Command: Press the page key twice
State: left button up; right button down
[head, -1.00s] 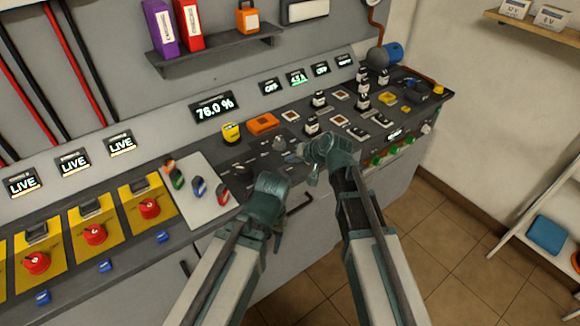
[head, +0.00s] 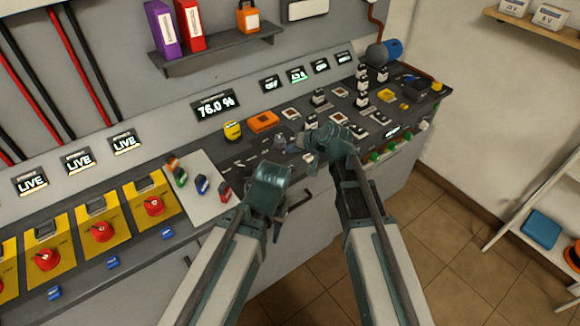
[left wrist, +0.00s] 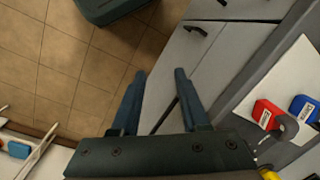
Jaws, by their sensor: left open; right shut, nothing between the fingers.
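I cannot pick out the page key by its label; the markings on the dark control panel (head: 240,162) are too small to read. My right gripper (head: 304,152) is over the middle of the panel beside small knobs and hides part of it. It is shut and empty. My left gripper (head: 290,205) is in front of the panel's front edge, lower than the right one. Its fingers show open and empty in the left wrist view (left wrist: 160,75), with floor and cabinet doors behind them.
A display (head: 216,106) reads 76.0 %. A yellow button (head: 232,130) and an orange block (head: 263,122) stand behind my grippers. Several black-and-white switches (head: 318,97) crowd the right part. A white plate (head: 205,209) with coloured levers lies left. Red rotary switches (head: 101,231) sit further left.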

pick_arm(q)
grip_shut()
dwell(1.5)
